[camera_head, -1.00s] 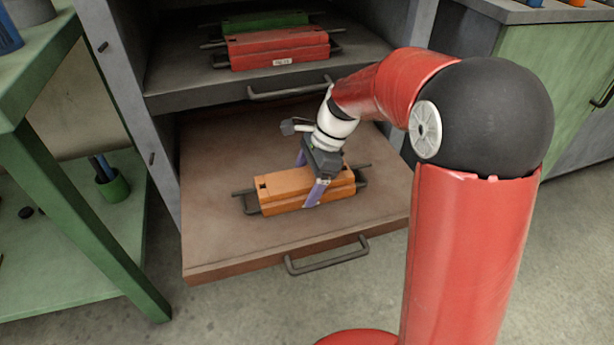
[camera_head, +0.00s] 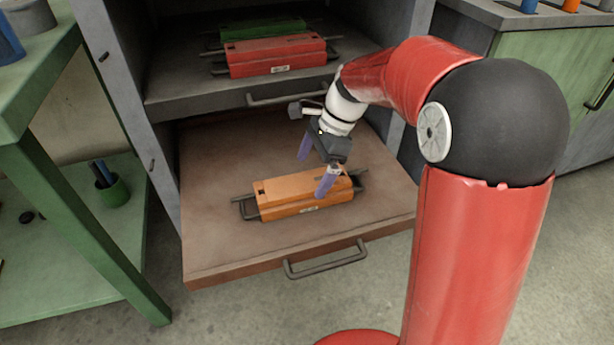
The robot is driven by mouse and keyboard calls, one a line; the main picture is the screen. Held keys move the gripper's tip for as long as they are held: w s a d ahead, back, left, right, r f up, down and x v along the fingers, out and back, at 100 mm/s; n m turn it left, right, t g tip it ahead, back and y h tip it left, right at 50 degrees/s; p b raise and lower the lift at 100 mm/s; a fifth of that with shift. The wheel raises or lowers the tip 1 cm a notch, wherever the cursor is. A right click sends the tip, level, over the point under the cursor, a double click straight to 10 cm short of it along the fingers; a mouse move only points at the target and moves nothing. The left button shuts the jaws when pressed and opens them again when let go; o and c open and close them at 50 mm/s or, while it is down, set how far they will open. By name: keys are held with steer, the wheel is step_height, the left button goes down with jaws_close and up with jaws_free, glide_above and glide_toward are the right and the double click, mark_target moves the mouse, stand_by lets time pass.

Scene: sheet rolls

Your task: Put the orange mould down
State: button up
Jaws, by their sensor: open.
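The orange mould (camera_head: 285,199) lies flat on the pulled-out lower drawer (camera_head: 215,245), with dark bar handles at both ends and a small pale label on its front. My gripper (camera_head: 315,170) is open, its two purple fingers spread. It is above the right part of the mould and tilted. One finger shows in front of the mould's right part and the other behind it; they appear clear of it, though the exact gap is hard to tell. Nothing is held.
A red mould (camera_head: 270,58) and a green mould (camera_head: 262,28) sit on the upper drawer (camera_head: 185,92). A green workbench (camera_head: 40,100) stands at the left, and a green cabinet (camera_head: 555,70) at the right. The lower drawer has bare room around the orange mould.

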steer(key=shift+v, duration=1.15)
steer(key=shift+s+d+r, duration=0.15)
steer(key=shift+s+r, duration=0.15)
steer(key=s+d+r+n+t+h, duration=0.1)
steer(key=s+d+n+t, duration=0.1)
steer(key=s+n, duration=0.3)
steer(key=s+d+r+n+t+h, duration=0.1)
steer(key=s+d+n+t+h, duration=0.1)
steer(key=s+d+n, duration=0.3)
steer(key=s+d+r+n+t+h, duration=0.1)
steer(key=s+d+n+t, duration=0.1)
steer(key=s, duration=0.9)
steer(key=d+n, duration=0.1)
steer(key=n, duration=0.1)
steer(key=shift+d+r+n+t, duration=0.4)
steer(key=shift+r, duration=0.1)
step_height(320, 180, up, 8)
steer(key=p, duration=0.8)
steer(key=shift+c, duration=0.4)
